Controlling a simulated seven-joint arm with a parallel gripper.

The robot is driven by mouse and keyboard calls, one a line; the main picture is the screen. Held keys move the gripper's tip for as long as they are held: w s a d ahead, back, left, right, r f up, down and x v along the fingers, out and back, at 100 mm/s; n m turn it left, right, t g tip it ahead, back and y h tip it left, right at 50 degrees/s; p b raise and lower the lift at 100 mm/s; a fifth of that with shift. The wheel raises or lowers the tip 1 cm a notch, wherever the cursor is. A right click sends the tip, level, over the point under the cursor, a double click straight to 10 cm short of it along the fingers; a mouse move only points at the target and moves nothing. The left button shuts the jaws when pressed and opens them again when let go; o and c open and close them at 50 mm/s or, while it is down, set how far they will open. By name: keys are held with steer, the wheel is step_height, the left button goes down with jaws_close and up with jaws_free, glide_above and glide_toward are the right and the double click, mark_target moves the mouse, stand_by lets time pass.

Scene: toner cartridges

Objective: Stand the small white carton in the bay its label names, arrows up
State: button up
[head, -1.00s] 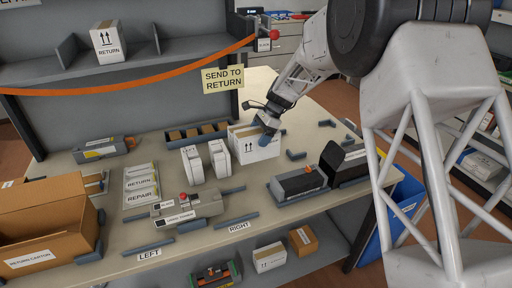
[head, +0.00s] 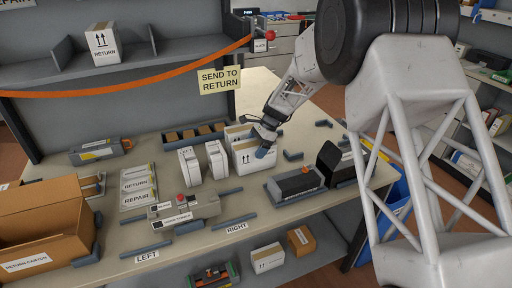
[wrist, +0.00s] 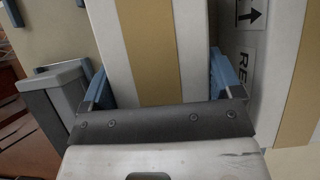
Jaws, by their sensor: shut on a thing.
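My gripper (wrist: 160,95) is shut on a small white carton (wrist: 105,30) with a tan tape strip on top; its blue fingers lie on opposite sides of the carton. A second white carton (wrist: 280,70) stands close at the right, its side face showing an arrow and part of a label starting "RE". In the head view, my gripper (head: 265,148) is down at a group of white cartons (head: 248,156) on the table, with arrows on one face. I cannot clearly separate the cartons there. The held carton's label is hidden.
A shelf (head: 140,72) with dividers at the back holds a RETURN carton (head: 103,44); an orange strap (head: 150,90) hangs across. White upright packs (head: 217,158) stand left of the cartons. A grey device (head: 295,184) is at front right, an open brown box (head: 40,225) at left.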

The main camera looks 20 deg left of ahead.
stand_by(0.3)
steer(key=o, duration=1.1)
steer(key=shift+f, duration=0.15)
steer(key=shift+c, duration=0.2)
steer(key=v, duration=1.2)
